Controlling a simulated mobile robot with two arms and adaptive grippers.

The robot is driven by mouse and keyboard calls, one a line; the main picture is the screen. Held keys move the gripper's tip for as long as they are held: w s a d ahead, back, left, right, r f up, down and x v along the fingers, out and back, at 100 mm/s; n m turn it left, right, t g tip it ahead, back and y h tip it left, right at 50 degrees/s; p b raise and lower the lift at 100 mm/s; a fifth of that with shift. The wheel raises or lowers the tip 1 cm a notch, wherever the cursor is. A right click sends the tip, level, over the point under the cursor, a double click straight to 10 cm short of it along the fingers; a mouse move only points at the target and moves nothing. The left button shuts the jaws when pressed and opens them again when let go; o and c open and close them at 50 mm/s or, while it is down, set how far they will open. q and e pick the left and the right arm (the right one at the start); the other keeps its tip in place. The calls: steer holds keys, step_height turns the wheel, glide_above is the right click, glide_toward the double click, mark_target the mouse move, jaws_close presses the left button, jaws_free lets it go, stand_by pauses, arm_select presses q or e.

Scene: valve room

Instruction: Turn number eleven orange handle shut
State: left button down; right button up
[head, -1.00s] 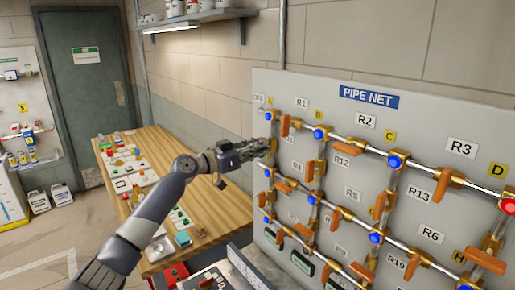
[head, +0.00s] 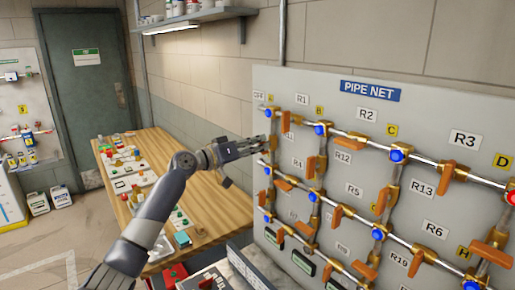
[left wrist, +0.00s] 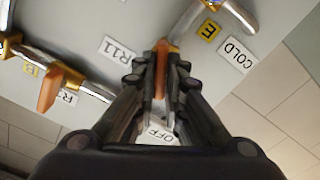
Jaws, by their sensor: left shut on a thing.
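The orange handle (left wrist: 160,75) beside the R11 label (left wrist: 121,50) shows in the left wrist view, lying lengthwise between my fingers. My left gripper (left wrist: 160,108) is shut on it. A white OFF label (left wrist: 157,135) shows between the fingers. In the head view my left gripper (head: 264,146) is at the left upright pipe of the pipe board (head: 430,120), below the top-left blue knob (head: 270,112). The fingers hide most of the handle and the R11 label there. My right gripper is not in view.
Another orange handle (left wrist: 50,88) is close to the fingers. Several more orange handles and blue knobs cover the board. A wooden bench (head: 222,205) with small parts stands left of the board, under my left arm. A shelf (head: 200,18) hangs above.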

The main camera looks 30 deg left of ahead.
arm_select(q)
steer(key=n+p, duration=0.1)
steer(key=n, duration=0.7)
steer(key=n+p, duration=0.1)
steer(key=n, duration=0.2)
steer(key=shift+a+f+n+p, duration=0.15)
steer(key=shift+f+n+p, duration=0.1)
steer(key=shift+n+p, duration=0.15)
stand_by(0.3)
steer(key=c, duration=1.7)
jaws_free()
steer(key=v, duration=1.2)
steer(key=shift+f, duration=0.1)
